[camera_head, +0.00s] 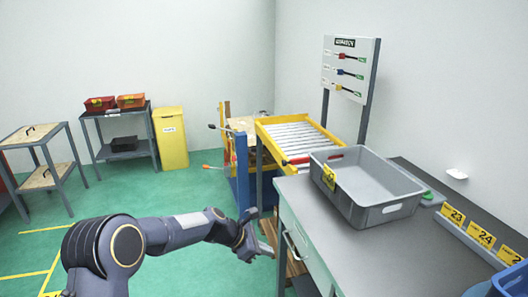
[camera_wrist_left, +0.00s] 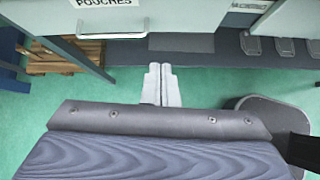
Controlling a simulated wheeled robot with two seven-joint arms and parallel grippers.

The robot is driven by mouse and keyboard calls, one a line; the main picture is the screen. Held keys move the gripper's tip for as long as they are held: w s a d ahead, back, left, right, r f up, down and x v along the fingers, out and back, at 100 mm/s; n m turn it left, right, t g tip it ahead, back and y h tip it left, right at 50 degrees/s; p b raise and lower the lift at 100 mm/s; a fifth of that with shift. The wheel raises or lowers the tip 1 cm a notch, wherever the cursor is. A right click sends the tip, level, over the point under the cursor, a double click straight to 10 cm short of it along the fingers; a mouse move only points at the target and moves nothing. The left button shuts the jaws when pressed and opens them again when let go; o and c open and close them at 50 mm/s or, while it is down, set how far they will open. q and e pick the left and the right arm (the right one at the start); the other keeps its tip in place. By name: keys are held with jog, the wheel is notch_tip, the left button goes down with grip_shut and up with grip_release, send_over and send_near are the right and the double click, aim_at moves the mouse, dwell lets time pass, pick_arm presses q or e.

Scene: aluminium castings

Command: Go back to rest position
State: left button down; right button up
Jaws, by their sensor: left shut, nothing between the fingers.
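My left arm comes in from the left in the head view, and its gripper (camera_head: 262,248) is just left of the workbench front, over the green floor. In the left wrist view the two fingers (camera_wrist_left: 162,85) are pressed together with nothing between them, below a drawer front marked "POUCHES" (camera_wrist_left: 180,22). The fingers look apart from the drawer and its handle (camera_wrist_left: 112,35). My right gripper is in neither view.
A grey bin (camera_head: 372,208) stands on the grey workbench (camera_head: 310,208). Behind are a yellow roller conveyor (camera_head: 300,140) and a tool board (camera_head: 350,68). A yellow bin (camera_head: 170,138) and side tables stand at the back left. Green floor (camera_head: 185,190) is open in the middle.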

pick_arm(q)
jog(key=s+a+r+m+t+y, duration=0.2)
jog(key=s+a+r+m, duration=0.7)
jog(key=s+a+r, duration=0.6)
jog(key=s+a+f+m+y, duration=0.1)
jog(key=s+a+m, duration=0.2)
jog(key=s, duration=0.8)
jog(key=s+a+f+m+t+y+p, duration=0.1)
jog(key=s+a+m, duration=0.3)
jog(key=s, duration=0.8)
jog(key=m+y, duration=0.1)
jog(key=m, duration=0.1)
jog(key=shift+f+m, duration=0.15)
jog(key=shift+m, duration=0.15)
